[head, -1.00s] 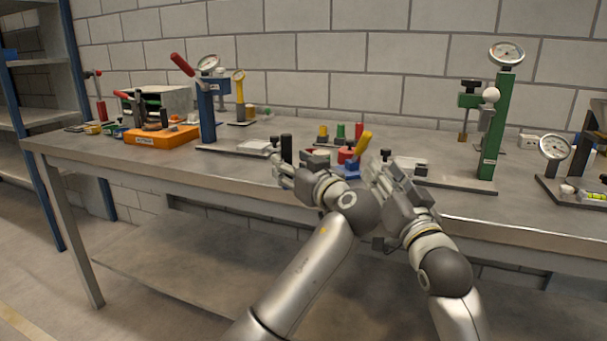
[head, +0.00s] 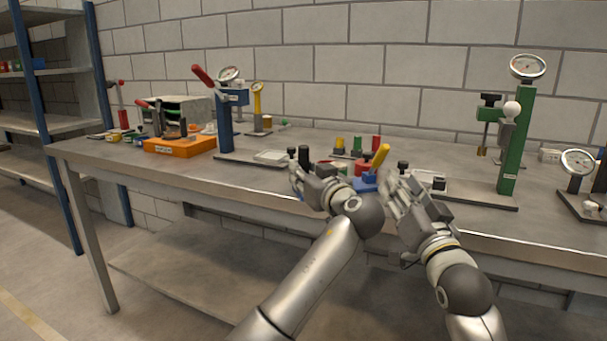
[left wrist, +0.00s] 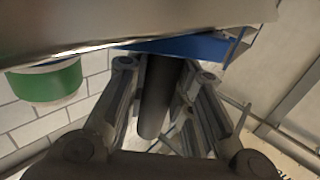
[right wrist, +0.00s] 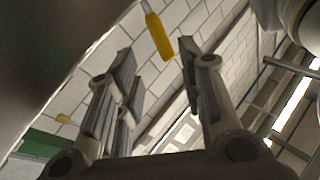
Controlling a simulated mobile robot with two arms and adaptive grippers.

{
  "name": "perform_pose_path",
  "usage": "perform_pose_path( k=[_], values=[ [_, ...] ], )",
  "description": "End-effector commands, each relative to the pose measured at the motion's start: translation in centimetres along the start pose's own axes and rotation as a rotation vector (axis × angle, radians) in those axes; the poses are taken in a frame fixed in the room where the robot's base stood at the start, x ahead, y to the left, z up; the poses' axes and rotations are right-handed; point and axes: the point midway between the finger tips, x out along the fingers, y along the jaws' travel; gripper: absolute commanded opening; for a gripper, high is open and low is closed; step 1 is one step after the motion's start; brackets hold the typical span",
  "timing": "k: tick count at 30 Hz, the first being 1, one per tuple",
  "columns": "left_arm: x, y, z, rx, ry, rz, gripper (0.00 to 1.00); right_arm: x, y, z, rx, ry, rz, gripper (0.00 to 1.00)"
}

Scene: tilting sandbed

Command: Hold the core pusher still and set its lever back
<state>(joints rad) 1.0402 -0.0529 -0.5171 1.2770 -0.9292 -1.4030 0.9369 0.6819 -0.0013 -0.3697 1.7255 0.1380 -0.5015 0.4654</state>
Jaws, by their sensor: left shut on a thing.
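The core pusher appears to be the blue-based device (head: 366,184) near the table's front edge, with a yellow lever (head: 380,157) tilted up to the right. My left gripper (head: 299,178) is at the front edge, to the left of the blue base. In the left wrist view it is shut on a dark cylindrical handle (left wrist: 160,95), with a blue part (left wrist: 190,46) beyond. My right gripper (head: 396,188) is open and empty, just right of the lever. In the right wrist view the yellow lever (right wrist: 159,36) lies ahead of the spread fingers, apart from them.
A blue stand (head: 225,125) with a red lever and gauge stands left. A green gauge stand (head: 515,145) stands right. An orange box (head: 180,147) is at the far left. Red, green and yellow pegs (head: 357,146) stand behind the pusher. The table's front strip is clear at left.

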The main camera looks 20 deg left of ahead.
Motion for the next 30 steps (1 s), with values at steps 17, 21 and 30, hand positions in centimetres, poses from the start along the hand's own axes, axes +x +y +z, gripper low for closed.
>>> perform_pose_path(
  k=[17, 21, 30],
  values=[
    [0.0, 0.0, 0.1, 0.000, -0.001, 0.000, 0.00, 1.0, 1.9, -2.1, -0.161, -0.150, -0.057, 0.41],
    [0.0, 0.0, 0.1, 0.001, -0.001, 0.000, 0.00, 1.0, 2.2, -3.4, -0.253, -0.226, -0.123, 0.41],
    [0.0, 0.0, 0.1, 0.001, -0.001, 0.001, 0.00, 0.3, 1.9, -5.7, -0.381, -0.304, -0.245, 0.41]
  ],
)
